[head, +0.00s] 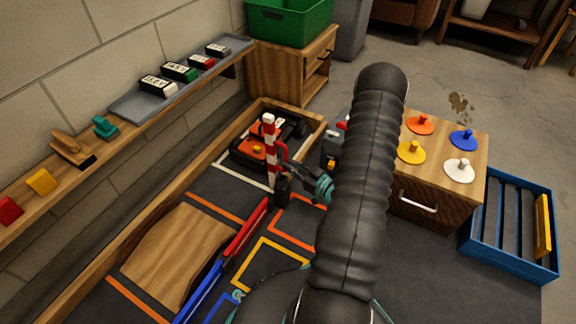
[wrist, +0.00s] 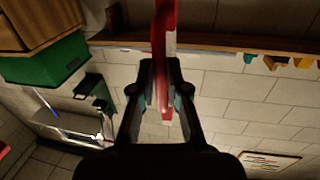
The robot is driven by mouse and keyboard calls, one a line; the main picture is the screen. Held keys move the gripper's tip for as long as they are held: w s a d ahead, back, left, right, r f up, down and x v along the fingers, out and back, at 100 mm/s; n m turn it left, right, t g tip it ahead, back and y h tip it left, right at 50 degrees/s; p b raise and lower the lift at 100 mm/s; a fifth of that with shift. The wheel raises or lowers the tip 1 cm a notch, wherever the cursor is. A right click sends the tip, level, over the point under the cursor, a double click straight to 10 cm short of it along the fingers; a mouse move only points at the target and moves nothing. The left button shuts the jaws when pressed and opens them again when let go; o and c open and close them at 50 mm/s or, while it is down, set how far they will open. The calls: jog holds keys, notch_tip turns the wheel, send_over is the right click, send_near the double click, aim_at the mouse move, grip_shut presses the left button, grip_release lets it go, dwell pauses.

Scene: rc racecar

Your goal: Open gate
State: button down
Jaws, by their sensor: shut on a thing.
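The gate arm (head: 269,150) is a red and white striped bar, standing nearly upright above its dark post (head: 282,191) in front of the parked car. My gripper (head: 284,168) reaches in from the right and is at the bar's lower part. In the wrist view my gripper (wrist: 160,72) has its fingers closed around the striped bar (wrist: 169,40), which runs between them. The orange and black racecar (head: 258,149) sits behind the gate in a white-lined bay. My arm hides part of the area right of the gate.
A wooden ramp (head: 178,253) and a red and blue barrier (head: 228,258) lie at the front left. A wooden cabinet with coloured knobs (head: 440,170) and a blue crate (head: 556,272) stand right. A wall shelf (head: 180,84) runs along the left.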

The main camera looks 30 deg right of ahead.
jog(key=shift+f, duration=0.1)
jog(key=c, duration=1.2)
grip_release()
jog(key=v, duration=1.2)
